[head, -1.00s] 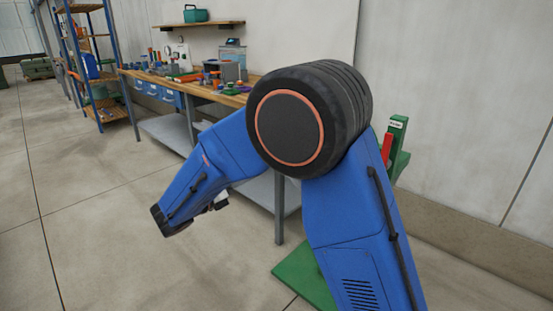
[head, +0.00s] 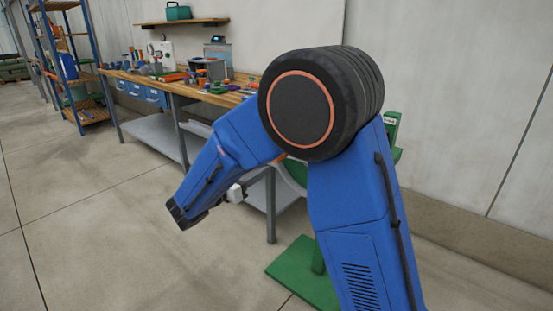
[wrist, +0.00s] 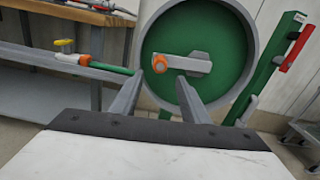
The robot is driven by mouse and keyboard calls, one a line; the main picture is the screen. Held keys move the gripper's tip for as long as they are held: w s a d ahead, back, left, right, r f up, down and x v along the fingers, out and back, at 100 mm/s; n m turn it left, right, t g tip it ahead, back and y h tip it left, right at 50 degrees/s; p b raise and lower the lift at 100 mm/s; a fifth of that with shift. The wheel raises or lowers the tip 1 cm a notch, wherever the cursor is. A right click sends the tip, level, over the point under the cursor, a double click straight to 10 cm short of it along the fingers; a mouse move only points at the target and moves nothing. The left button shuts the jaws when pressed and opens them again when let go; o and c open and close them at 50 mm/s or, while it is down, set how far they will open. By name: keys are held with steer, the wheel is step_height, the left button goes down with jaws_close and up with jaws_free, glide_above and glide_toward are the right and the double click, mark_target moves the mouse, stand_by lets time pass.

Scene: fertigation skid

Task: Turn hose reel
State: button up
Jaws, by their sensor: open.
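The hose reel (wrist: 225,35) fills the middle of the wrist view as a green disc with a grey rim. A grey crank arm (wrist: 190,64) crosses its face and carries an orange knob (wrist: 160,63) at its left end. My gripper (wrist: 159,78) is open and empty; its two grey fingers point at the reel, to either side of and below the knob in the picture. I cannot tell whether they touch anything. In the head view, my arm hides most of the reel; a green sliver (head: 297,172) shows behind it. My gripper is mostly hidden there.
A green post (wrist: 270,65) with a red handle (wrist: 297,42) stands right of the reel. A green base plate (head: 290,268) lies on the floor. The workbench (head: 120,75) is behind; floor at left is clear.

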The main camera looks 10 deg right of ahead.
steer(key=x, duration=1.1)
jaws_close()
